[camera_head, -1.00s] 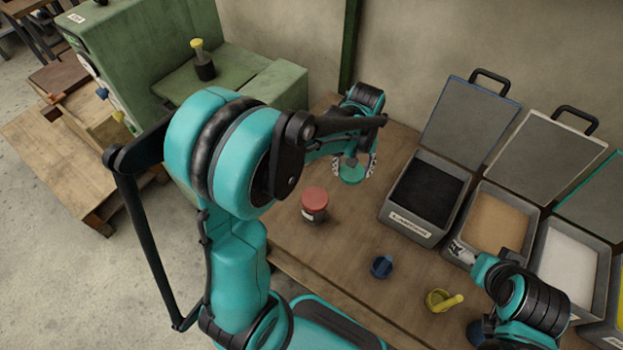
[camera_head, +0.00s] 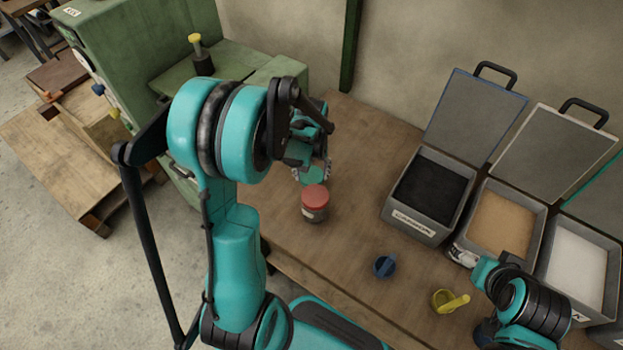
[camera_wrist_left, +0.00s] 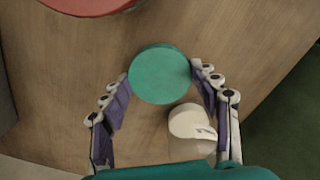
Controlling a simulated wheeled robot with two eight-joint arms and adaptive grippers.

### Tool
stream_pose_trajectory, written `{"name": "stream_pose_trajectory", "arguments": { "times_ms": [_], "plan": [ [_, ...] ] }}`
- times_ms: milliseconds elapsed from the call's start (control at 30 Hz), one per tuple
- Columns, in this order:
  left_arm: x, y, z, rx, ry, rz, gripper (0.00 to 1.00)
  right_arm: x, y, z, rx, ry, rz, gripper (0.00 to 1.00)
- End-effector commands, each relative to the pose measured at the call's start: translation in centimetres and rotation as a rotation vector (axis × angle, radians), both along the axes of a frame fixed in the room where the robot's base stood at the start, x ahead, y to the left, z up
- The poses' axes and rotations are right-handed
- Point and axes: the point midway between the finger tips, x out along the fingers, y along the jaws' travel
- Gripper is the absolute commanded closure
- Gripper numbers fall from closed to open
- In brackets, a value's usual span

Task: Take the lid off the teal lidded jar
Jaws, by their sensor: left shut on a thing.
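My left gripper (camera_head: 312,173) is shut on the teal lid (camera_head: 313,176), just behind the red-lidded jar. In the left wrist view the lid (camera_wrist_left: 160,74) sits between the two fingertips (camera_wrist_left: 160,80), its round top showing. Below it in that picture is a pale, whitish jar (camera_wrist_left: 190,148) with a light round top and a dark mark; no lid shows on it, and it appears apart from the teal lid. In the head view this jar is hidden behind my arm and gripper. My right gripper (camera_head: 464,256) is by the tan-filled bin; its fingers are too small to read.
The red-lidded jar (camera_head: 314,204) stands close in front of the left gripper. A blue item (camera_head: 384,266) and a yellow scoop (camera_head: 450,302) lie nearer the front edge. Open-lidded bins (camera_head: 412,226) line the right. The table between is clear.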

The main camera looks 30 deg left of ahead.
Motion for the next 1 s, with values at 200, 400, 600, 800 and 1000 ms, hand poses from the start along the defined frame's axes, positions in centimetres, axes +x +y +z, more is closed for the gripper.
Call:
{"name": "stream_pose_trajectory", "arguments": {
  "times_ms": [200, 400, 600, 800, 1000],
  "plan": [
    [0.0, 0.0, -2.9, 0.0, 0.0, 0.0, 0.73, 0.0, 0.0, -1.5, 0.0, 0.0, 0.0, 0.14],
    [0.0, 0.0, -2.7, 0.0, 0.0, 0.0, 0.73, 0.0, 0.0, -1.3, 0.0, 0.0, 0.0, 0.14],
    [0.0, 0.0, -3.0, 0.0, 0.0, 0.0, 0.23, 0.0, 0.0, -1.6, 0.0, 0.0, 0.0, 0.14],
    [0.0, 0.0, -3.0, 0.0, 0.0, 0.0, 0.18, 0.0, 0.0, -1.6, 0.0, 0.0, 0.0, 0.14],
    [0.0, 0.0, -2.6, 0.0, 0.0, 0.0, 0.18, 0.0, 0.0, -1.2, 0.0, 0.0, 0.0, 0.14]
  ]
}}
